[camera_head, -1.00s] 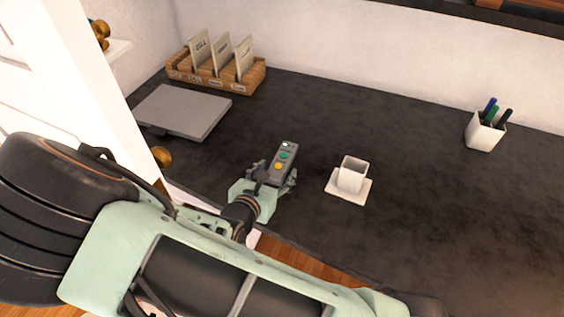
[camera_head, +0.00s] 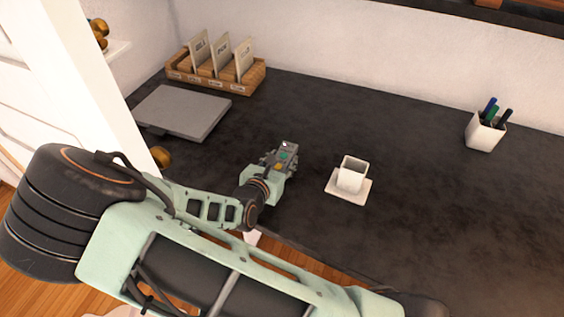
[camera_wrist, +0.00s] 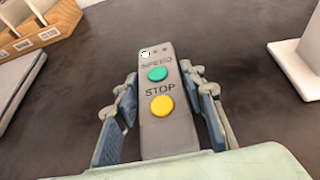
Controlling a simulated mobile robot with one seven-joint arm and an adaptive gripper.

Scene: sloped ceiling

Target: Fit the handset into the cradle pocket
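The handset (camera_head: 286,155) is a grey block with a green and a yellow button. It lies on the dark worktop, and in the wrist view the handset (camera_wrist: 162,98) shows the words SPEED and STOP. My gripper (camera_head: 278,160) is around its near end. In the wrist view my gripper (camera_wrist: 161,112) is open, one finger on each side, with a gap at least on the right. The white cradle (camera_head: 352,178) stands upright on its square base to the right of the handset. Part of the cradle (camera_wrist: 302,58) shows at the wrist view's right edge.
A grey flat slab (camera_head: 183,111) lies at the left, with a wooden card rack (camera_head: 216,78) behind it. A white pen cup (camera_head: 485,132) stands at the far right. The worktop (camera_head: 420,190) between cradle and pen cup is clear. A white cabinet door edges the left side.

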